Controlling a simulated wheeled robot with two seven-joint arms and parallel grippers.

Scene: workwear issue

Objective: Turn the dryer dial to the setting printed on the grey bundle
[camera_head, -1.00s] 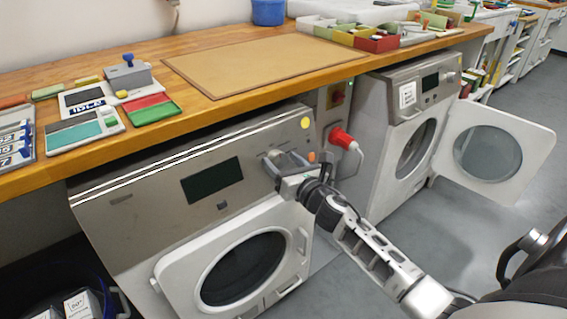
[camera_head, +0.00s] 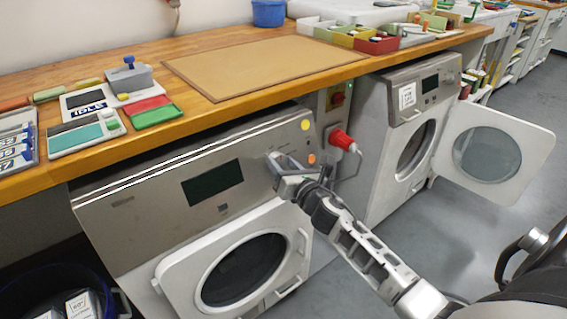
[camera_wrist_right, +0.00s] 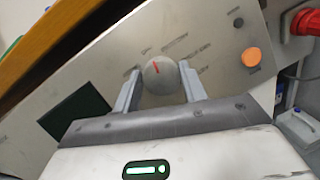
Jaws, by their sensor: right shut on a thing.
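The dryer (camera_head: 150,225) is the near machine under the counter, with a dark display (camera_head: 212,182) on its sloping panel. In the right wrist view its round grey dial (camera_wrist_right: 160,76) has a red mark near the top, tilted slightly left. Printed words around the dial are too blurred to read. Pale bundles (camera_head: 82,305) with printed markings sit at the lower left; I cannot tell which is the grey one. My left gripper is out of view.
The wooden counter (camera_head: 200,60) overhangs the dryer. A second machine (camera_head: 405,125) stands at the right with its door (camera_head: 530,150) open.

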